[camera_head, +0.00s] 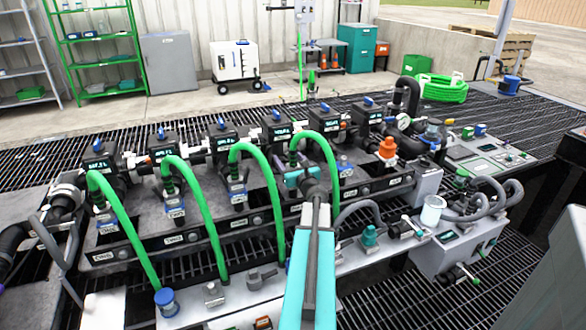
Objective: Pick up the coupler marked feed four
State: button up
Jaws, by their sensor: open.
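My gripper (303,178) has teal fingers and reaches forward from the bottom of the view to the manifold. Its jaws are open at the lower end of the fourth green hose (325,150) from the left. The coupler at that hose end is mostly hidden by the gripper; I cannot tell whether it lies between the fingers. Similar blue-collared couplers stand upright under the other green hoses, at the left (105,218), then a second (173,206) and a third (238,192). Their markings are too small to read, so I cannot confirm which is feed four.
The black manifold (205,225) has valve blocks with lit displays along its back. Green hoses arch close on the gripper's left and right. An orange fitting (387,148) and a pressure gauge (404,121) stand to the right. A grey control box (459,250) is at lower right.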

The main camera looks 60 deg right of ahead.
jog(key=c, duration=1.4)
jog(key=shift+r, duration=0.1)
jog(key=shift+r+p, duration=1.05)
jog(key=shift+r, duration=3.9)
